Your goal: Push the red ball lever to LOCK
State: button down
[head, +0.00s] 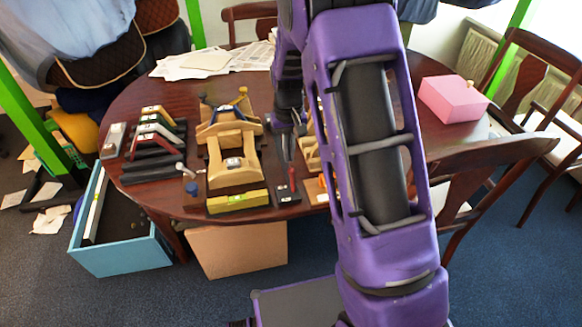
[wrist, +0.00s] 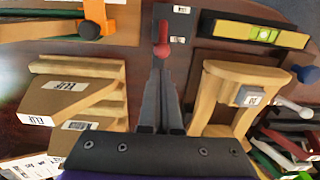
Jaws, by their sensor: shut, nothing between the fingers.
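The red ball lever (wrist: 163,38) stands on a small dark plate (wrist: 182,24) with white labels in the wrist view. The label words are too small to read. In the head view the red lever (head: 292,183) is near the table's front edge. My gripper (wrist: 159,68) is shut and empty, and its fingertips point at the lever's ball end. They are very close to it in the wrist view; I cannot tell if they touch. In the head view my gripper (head: 288,155) hangs just behind the lever, partly hidden by my arm.
A wooden saddle stand (head: 233,165) is left of the lever, with a yellow level (head: 238,201) in front. Wooden blocks (wrist: 78,90) and an orange clamp (wrist: 98,15) lie on the other side. A pink box (head: 453,99) stands at the table's right.

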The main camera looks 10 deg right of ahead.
aim_at(292, 172)
jog(key=shift+f+b, duration=1.05)
jog(key=shift+f, duration=0.55)
dwell(0.4)
jog(key=shift+s, duration=0.15)
jog(key=shift+s, duration=2.2)
jog(key=shift+w, duration=0.25)
jog(key=shift+w, duration=0.4)
jog(key=shift+r+p, duration=2.5)
jog(key=shift+r, duration=1.05)
